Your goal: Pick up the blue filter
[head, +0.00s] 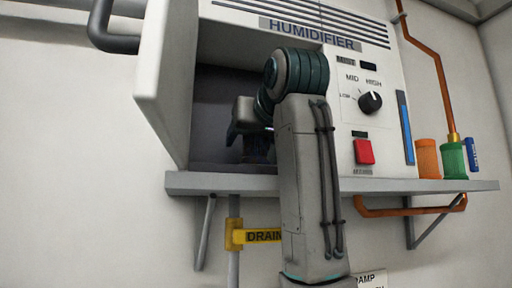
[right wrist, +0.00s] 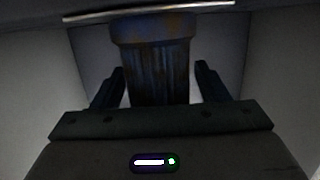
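A dark blue ribbed filter (right wrist: 158,75) with brownish stains on its wide cap stands inside the humidifier's dim open compartment (head: 215,100). In the right wrist view my right gripper (right wrist: 160,85) has its two fingers spread, one on each side of the filter. A narrow gap shows between the filter and the right-hand finger; contact on the left is hard to tell. In the head view my right gripper (head: 250,128) is inside the compartment, and my arm hides part of it. Only a dark bluish bit of the filter (head: 258,152) shows below it. My left gripper is not in view.
The humidifier's open door (head: 163,75) sticks out at the left. On the shelf (head: 400,187) at right stand an orange cylinder (head: 427,158), a green cylinder (head: 453,162) and a small blue one (head: 472,155). A dial (head: 370,102) and red switch (head: 364,151) are beside my arm.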

